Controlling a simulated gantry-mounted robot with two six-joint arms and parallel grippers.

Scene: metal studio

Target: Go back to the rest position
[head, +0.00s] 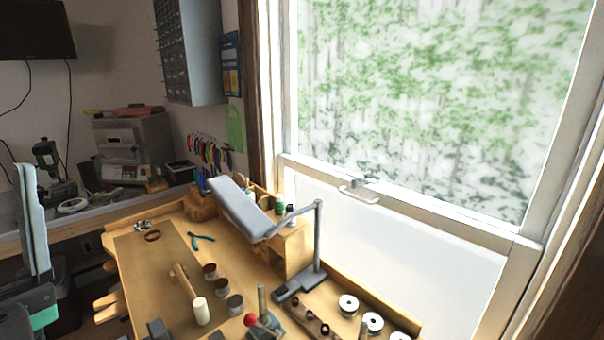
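My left gripper (33,222) stands at the left edge of the head view, with long grey-blue fingers pointing up and a dark body with a teal part below. The fingers are seen nearly edge-on and overlap, so the gap between them cannot be judged. No object shows in it. It is to the left of the wooden workbench (140,255), apart from the tools on it. My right gripper is not in view.
The bench holds a mallet (199,308), pliers (201,239), several small tins, a desk lamp (238,205) and white spools (348,304). A window (420,100) is at the right. A side counter with equipment (122,150) stands at the back left.

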